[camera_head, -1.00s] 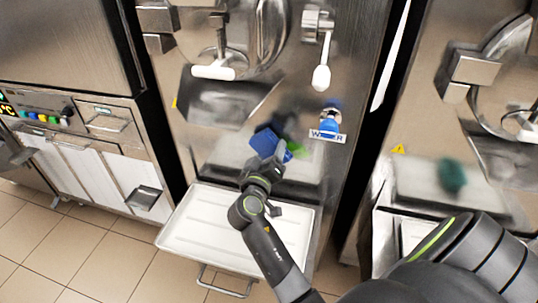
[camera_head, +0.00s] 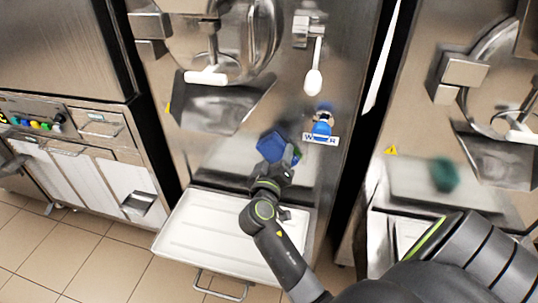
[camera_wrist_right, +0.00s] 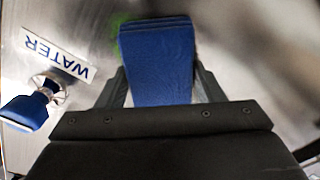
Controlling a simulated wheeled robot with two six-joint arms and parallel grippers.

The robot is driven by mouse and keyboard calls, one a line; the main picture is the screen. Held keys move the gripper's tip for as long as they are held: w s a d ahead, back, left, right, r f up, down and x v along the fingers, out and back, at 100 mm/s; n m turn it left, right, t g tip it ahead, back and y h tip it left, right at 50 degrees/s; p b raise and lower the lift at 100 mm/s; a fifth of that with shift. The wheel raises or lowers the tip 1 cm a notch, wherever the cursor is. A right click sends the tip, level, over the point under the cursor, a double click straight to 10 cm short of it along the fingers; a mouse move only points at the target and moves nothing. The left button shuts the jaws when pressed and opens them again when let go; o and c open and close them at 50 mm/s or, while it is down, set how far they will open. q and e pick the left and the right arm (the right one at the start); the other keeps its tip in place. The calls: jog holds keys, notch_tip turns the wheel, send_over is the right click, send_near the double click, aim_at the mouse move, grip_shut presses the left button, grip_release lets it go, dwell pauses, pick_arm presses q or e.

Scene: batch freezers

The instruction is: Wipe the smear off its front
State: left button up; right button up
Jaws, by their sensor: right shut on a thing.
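My right gripper (camera_head: 284,160) is shut on a folded blue cloth (camera_head: 271,145), held against or very close to the steel front (camera_head: 232,153) of the middle freezer, left of and below the WATER label. In the right wrist view the cloth (camera_wrist_right: 158,60) stands out between the fingers, its far end at the panel. A faint green patch (camera_wrist_right: 119,28) shows on the steel beside the cloth's far end; I cannot tell if it is smear or reflection. Any smear behind the cloth is hidden. My left gripper is not in view.
A blue water tap (camera_head: 323,124) with a WATER label (camera_head: 320,139) is close to the cloth's right. A white tray (camera_head: 190,222) juts out below. The chute (camera_head: 215,105) projects above. A dark green patch (camera_head: 444,175) shows on the right freezer's front.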

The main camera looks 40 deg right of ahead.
aim_at(264, 155)
jog(key=shift+s+d+r+p, duration=0.1)
jog(key=shift+s+d+p, duration=0.35)
jog(key=shift+s+d, duration=1.95)
jog(key=shift+s, duration=0.4)
jog(key=shift+w+a+b, duration=0.55)
jog(key=shift+w+a, duration=0.4)
jog(key=shift+w, duration=0.3)
jog(key=shift+w+a+b, duration=0.8)
jog(key=shift+w+a, duration=0.5)
jog(key=shift+w, duration=0.15)
jog(key=shift+w+a+b, duration=0.75)
jog(key=shift+w+a, duration=0.5)
jog(key=shift+w, duration=0.2)
